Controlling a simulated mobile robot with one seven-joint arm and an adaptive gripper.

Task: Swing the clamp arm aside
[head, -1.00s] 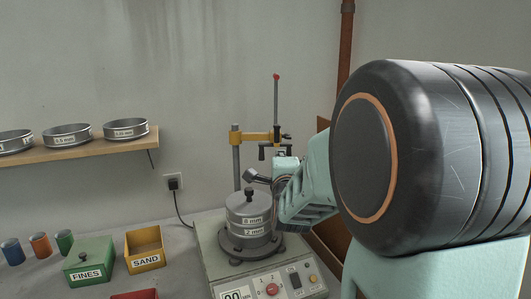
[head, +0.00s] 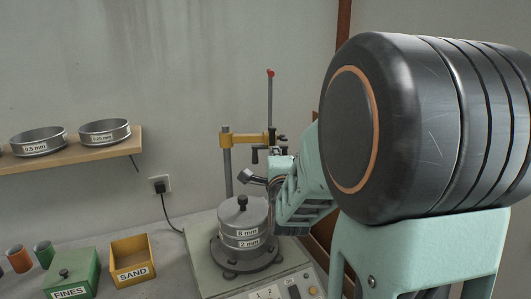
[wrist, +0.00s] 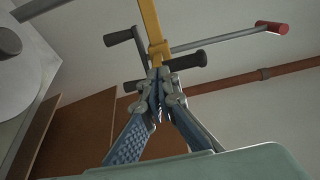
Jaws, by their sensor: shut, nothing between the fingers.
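The yellow clamp arm (head: 246,140) reaches right from a grey post (head: 228,165), above and behind the sieve stack (head: 243,232). A rod with a red knob (head: 270,73) rises at its right end, with black handles (head: 255,155) near it. In the wrist view the yellow arm (wrist: 150,18) comes down from the top, with black grips (wrist: 188,60) and the red knob (wrist: 271,27). My gripper (wrist: 161,80) is shut and empty, its tips close to the clamp end. I cannot tell whether they touch. My arm hides part of this in the head view.
The stack stands on a grey shaker base (head: 205,262). A yellow SAND box (head: 132,250), a green FINES box (head: 75,265) and small coloured cups sit left. A wall shelf (head: 85,150) holds sieves. A socket with a cord (head: 160,186) is behind.

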